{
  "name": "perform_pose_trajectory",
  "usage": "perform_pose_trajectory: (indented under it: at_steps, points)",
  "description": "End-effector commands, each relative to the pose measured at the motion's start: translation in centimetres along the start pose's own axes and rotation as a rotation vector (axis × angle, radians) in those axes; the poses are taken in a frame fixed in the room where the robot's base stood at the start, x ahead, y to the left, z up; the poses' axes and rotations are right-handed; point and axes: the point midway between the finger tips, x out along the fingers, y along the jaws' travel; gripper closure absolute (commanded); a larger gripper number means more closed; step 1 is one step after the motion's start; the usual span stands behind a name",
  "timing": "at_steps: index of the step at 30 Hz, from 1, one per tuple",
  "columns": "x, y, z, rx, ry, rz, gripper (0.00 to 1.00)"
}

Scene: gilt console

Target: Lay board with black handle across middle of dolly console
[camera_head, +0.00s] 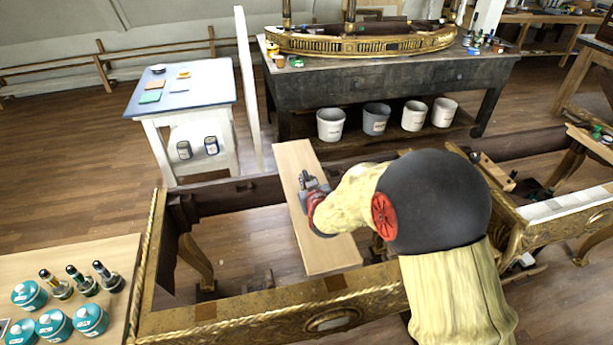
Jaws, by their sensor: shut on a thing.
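The board (293,163) is a long, pale wooden plank. My gripper (311,186) is shut on it near its middle, from above; the black handle is mostly hidden by the gripper. The dolly console (240,325) is a gilt frame with an open top, and its dark back rail (230,190) runs behind. The board lies lengthwise from back to front over the opening. Its far end reaches past the back rail and its near end shows just short of the gilt front rail. I cannot tell whether it touches the rails.
A pale table (30,262) with teal tins and small bottles stands at the lower left. A small white table (190,95) is at the upper left. A dark workbench (400,75) with buckets beneath stands behind. My arm covers the console's right part.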

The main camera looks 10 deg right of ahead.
Motion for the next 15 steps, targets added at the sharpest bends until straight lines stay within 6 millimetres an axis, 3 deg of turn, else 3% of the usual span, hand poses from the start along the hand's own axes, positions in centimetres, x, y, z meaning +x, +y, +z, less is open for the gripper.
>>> perform_pose_trajectory:
  at_steps: [15]
  points:
    - [1.5,-0.7,3.3,0.0,0.002,0.001,1.0]
